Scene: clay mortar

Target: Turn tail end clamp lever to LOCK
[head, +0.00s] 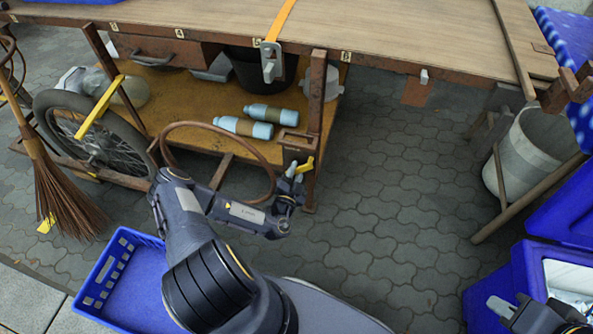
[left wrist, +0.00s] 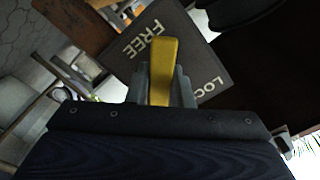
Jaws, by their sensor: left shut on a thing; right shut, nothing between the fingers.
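The yellow clamp lever (left wrist: 163,72) stands between the two fingers of my left gripper (left wrist: 165,92) in the left wrist view. Behind it is a dark plate (left wrist: 190,45) with the words FREE, left of the lever, and LOCK, right of it. The lever lies between the two words. In the head view my left gripper (head: 297,172) is at the yellow lever (head: 306,165) by the cart's front right post. The fingers partly hide the lever's base. My right gripper (head: 500,306) is shut and empty at the bottom right, far from the lever.
The wooden tabletop (head: 400,35) overhangs the lever area. A lower shelf (head: 180,115) holds blue bottles (head: 243,127). A spoked wheel (head: 95,130) and broom (head: 65,190) are at left. A blue crate (head: 110,285) and white bucket (head: 530,145) stand on the paving.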

